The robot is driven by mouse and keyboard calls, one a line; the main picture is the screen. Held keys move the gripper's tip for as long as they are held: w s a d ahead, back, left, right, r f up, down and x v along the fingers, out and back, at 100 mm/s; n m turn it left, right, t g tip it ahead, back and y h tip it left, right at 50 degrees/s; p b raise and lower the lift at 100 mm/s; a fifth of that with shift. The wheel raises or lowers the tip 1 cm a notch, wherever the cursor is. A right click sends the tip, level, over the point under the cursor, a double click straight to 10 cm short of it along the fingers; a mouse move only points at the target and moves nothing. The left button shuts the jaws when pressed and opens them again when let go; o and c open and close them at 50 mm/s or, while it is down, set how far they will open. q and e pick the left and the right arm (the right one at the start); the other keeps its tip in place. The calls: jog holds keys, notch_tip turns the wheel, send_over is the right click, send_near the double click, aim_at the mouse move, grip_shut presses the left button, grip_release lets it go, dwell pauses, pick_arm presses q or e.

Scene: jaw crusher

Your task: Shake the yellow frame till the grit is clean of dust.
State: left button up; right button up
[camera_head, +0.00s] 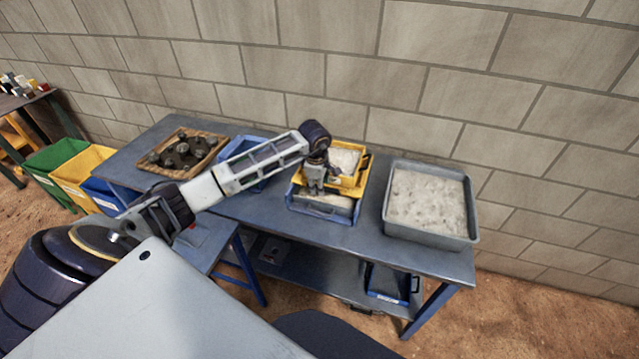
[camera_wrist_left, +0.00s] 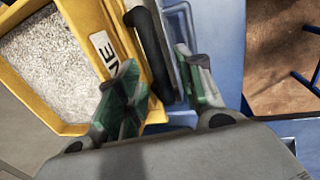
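The yellow frame (camera_head: 364,168) holds pale grit (camera_head: 343,160) and sits over a blue tray (camera_head: 320,211) on the bench. In the left wrist view, the yellow frame (camera_wrist_left: 88,28) has a black handle (camera_wrist_left: 150,50) on its side, with the grit (camera_wrist_left: 48,65) inside it. My left gripper (camera_head: 314,186) is at the frame's near side, partly hiding it. In the wrist view, my left gripper (camera_wrist_left: 160,75) is open, with the handle between its green-padded fingers. A gap shows between the handle and the right-hand finger. My right gripper is not in view.
A grey tray of pale material (camera_head: 473,206) stands right of the frame. A wooden tray of dark rocks (camera_head: 205,158) is at the bench's left, with another blue container (camera_head: 243,146) between. A block wall (camera_head: 400,100) stands behind the bench.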

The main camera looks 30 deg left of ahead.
pick_arm(q)
jog(key=shift+f, duration=0.1)
jog(key=c, duration=0.7)
grip_shut()
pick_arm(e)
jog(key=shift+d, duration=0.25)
